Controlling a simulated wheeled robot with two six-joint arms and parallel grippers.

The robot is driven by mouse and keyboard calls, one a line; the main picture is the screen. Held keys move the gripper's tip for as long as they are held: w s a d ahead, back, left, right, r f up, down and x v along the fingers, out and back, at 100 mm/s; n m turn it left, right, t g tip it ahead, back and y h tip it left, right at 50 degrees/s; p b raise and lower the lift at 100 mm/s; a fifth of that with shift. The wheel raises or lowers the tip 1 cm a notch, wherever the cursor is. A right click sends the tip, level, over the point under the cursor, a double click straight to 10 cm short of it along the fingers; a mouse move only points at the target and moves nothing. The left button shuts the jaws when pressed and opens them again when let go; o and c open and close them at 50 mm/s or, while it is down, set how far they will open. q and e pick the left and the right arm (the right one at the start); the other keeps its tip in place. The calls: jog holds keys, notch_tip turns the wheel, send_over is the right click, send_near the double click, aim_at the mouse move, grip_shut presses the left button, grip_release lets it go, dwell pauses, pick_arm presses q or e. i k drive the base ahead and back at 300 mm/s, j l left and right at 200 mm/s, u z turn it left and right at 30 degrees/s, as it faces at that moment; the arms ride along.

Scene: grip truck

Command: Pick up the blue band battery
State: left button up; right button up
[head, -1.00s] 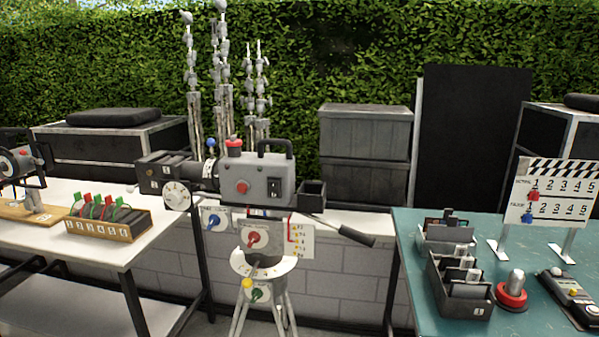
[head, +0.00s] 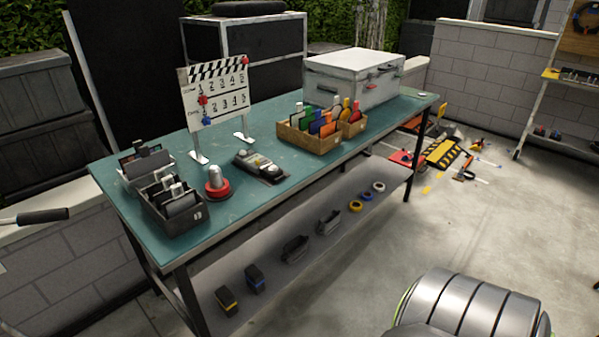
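A dark battery with a blue band (head: 255,278) stands on the lower shelf (head: 283,287) of the green-topped table, towards its left end. A similar dark battery with a yellow band (head: 227,301) stands just left of it and nearer to me. Neither of my grippers is in view.
The green table top (head: 262,193) holds dark bins, a red-based button, a clapperboard (head: 219,93), a wooden box of coloured cards and a metal case (head: 352,77). Dark holders and tape rolls (head: 356,206) lie further along the shelf. Concrete floor (head: 470,215) is open at right.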

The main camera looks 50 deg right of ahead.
aim_at(255, 278)
jog(key=z, duration=1.2)
